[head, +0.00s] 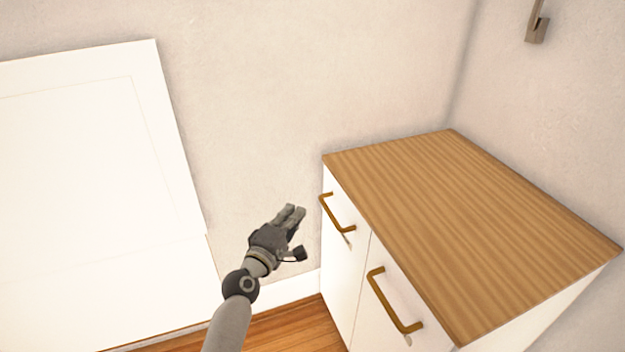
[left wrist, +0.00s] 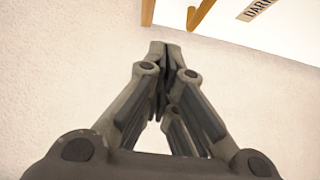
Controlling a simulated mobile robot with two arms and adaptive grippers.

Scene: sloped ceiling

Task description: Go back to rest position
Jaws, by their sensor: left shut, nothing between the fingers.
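My left gripper (head: 293,213) reaches up from the bottom of the head view, left of a white cabinet with a wooden top (head: 470,220). It appears apart from the cabinet's brass-coloured handles. In the left wrist view the left gripper's fingertips (left wrist: 165,47) are together, with nothing between them. My right gripper is in neither view.
The cabinet has two handles on its front, a left handle (head: 338,214) and a right handle (head: 393,302). A large white panel (head: 80,170) stands at the left. The cabinet top is bare. A wooden floor (head: 285,330) shows below.

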